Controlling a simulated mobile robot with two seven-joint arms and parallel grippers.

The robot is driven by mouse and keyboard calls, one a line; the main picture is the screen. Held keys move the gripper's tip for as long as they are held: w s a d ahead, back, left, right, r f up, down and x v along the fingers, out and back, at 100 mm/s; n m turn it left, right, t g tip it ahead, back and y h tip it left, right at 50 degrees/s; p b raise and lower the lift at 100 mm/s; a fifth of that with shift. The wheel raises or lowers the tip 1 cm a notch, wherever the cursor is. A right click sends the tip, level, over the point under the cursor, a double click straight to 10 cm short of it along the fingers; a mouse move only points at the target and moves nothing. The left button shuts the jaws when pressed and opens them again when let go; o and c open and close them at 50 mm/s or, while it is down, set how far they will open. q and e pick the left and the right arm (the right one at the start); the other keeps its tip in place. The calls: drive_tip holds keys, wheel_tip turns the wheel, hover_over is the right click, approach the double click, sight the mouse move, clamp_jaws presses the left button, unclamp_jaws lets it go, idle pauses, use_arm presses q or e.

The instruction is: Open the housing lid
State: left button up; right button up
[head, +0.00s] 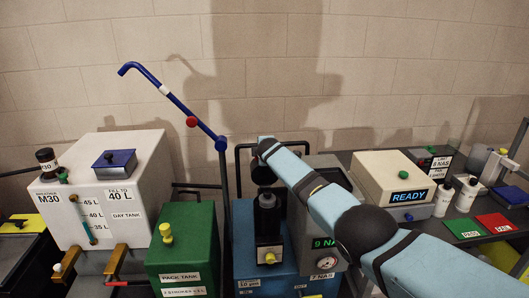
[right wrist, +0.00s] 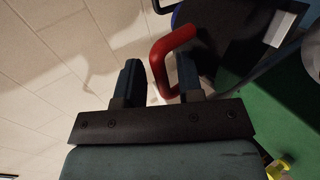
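My right arm reaches in from the right in the head view, and its end (head: 267,150) is over the blue unit (head: 249,232) in the middle; the fingers there cannot be made out. In the right wrist view the right gripper (right wrist: 158,80) is open, its fingers apart on either side of part of a red loop handle (right wrist: 172,42). The handle overlaps the right finger; I cannot tell whether they touch. A dark round part (right wrist: 212,28) lies behind the handle, possibly the housing lid; whether it is open is unclear. My left gripper is not in view.
A green pack tank (head: 181,245) stands left of the blue unit, and a white day tank (head: 120,190) further left. A blue bent pipe (head: 170,95) rises behind them. A cream READY box (head: 395,170) stands to the right. The wall is close behind.

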drive_tip(key=shift+f, duration=0.15)
drive_tip(key=shift+s+r+p, duration=0.4)
drive_tip(key=shift+s+p, duration=0.1)
drive_tip(key=shift+p, duration=0.25)
drive_tip(key=shift+p+v, duration=0.8)
drive_tip(key=shift+v, duration=0.1)
drive_tip(key=v, duration=1.1)
drive_tip(key=shift+b, duration=0.45)
